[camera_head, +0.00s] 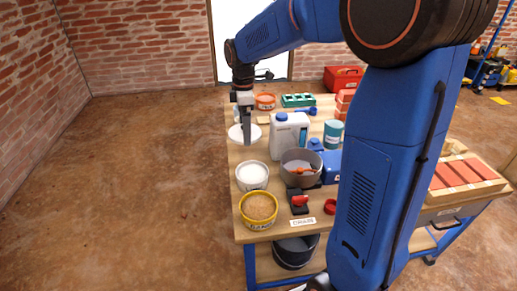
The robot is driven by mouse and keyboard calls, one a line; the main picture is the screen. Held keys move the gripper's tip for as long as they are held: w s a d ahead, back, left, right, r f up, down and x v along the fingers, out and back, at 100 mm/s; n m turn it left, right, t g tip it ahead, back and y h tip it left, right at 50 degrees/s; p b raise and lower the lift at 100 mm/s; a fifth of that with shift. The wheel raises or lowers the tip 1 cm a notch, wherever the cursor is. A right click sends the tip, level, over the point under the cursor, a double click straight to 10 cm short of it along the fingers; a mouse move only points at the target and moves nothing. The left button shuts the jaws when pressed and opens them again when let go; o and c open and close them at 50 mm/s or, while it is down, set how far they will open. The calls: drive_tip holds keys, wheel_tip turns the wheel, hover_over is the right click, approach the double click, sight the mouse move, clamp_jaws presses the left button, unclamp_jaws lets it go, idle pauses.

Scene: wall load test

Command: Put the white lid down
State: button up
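The white lid (234,132) is a flat pale disc at the left edge of the workbench, toward its far half. My gripper (246,139) points down, and its fingers overlap the lid in the picture. I cannot tell whether the fingers are open or shut, or whether they grip the lid. Whether the lid touches the bench top is also unclear. A white bucket (252,184) with white contents stands open, nearer than the lid.
A yellow sand bucket (258,222), a grey pot (300,179) and a white jug (287,146) with a blue cap crowd the bench (285,235). An orange tub (265,102) and a green tray (297,100) stand farther back. Open floor lies left.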

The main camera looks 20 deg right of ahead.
sight(246, 156)
drive_tip(key=shift+w+f, duration=0.1)
drive_tip(key=shift+f, duration=0.1)
wheel_tip(246, 156, down, 10)
drive_tip(key=shift+r, duration=0.15)
idle(0.4)
drive_tip(key=o, duration=0.8)
wheel_tip(246, 156, up, 12)
idle(0.4)
